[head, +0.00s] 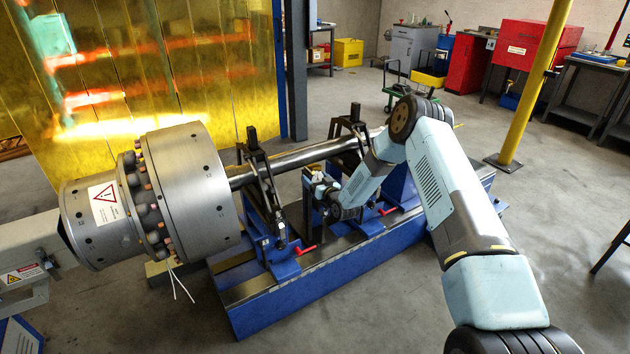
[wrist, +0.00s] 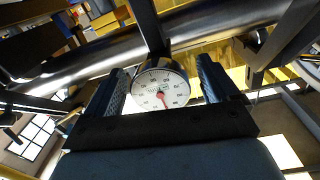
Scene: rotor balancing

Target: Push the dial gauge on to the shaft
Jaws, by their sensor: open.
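The dial gauge (wrist: 160,90) faces the camera in the wrist view, with a round white face and a red needle. It sits between the two dark ridged fingers of my gripper (wrist: 160,78). The fingers are open, one on each side of the gauge; I cannot tell whether either touches it. The shaft (wrist: 85,66) crosses behind the gauge. I cannot tell whether the gauge touches the shaft. In the head view the steel shaft (head: 305,155) runs from the large rotor (head: 185,185) through two supports. My gripper is low beside the shaft there, and the gauge is not clear.
Black upright supports with clamps (head: 262,185) stand on the blue bed (head: 290,300) close to my gripper. A yellow post (head: 530,85) stands at the right. The floor in front of the bed is clear.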

